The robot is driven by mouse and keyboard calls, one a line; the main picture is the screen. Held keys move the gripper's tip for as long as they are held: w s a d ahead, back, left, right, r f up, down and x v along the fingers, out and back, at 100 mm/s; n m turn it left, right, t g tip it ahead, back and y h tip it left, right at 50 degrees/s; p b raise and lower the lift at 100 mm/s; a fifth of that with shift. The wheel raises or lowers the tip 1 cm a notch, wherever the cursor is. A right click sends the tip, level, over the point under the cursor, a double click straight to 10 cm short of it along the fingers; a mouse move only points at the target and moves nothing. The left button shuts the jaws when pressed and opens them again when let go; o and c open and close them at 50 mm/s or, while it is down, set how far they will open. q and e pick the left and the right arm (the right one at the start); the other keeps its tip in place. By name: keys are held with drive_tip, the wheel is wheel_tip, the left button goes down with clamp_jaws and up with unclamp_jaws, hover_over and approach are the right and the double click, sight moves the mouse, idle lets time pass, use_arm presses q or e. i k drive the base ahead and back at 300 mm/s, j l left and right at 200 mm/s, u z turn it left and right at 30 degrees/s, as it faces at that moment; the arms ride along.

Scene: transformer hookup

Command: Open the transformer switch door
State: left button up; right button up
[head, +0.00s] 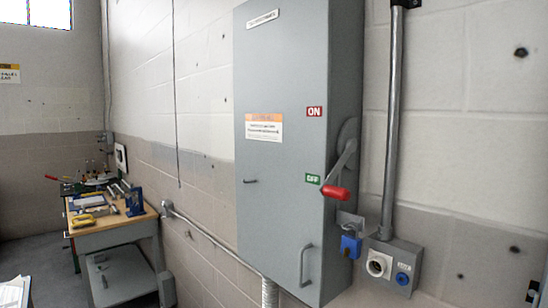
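The transformer switch box (275,185) is a tall grey cabinet on the wall in the middle of the head view. Its front door looks closed. The red ON label (314,111) is above. Neither of my grippers is in view.
A blue plug (350,245) and an outlet box (393,264) with a vertical conduit (393,130) are right of the cabinet. A workbench (110,228) with tools stands at the left. Some floor shows at far left.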

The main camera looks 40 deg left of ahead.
sight(282, 49)
drive_tip(key=u, duration=1.5)
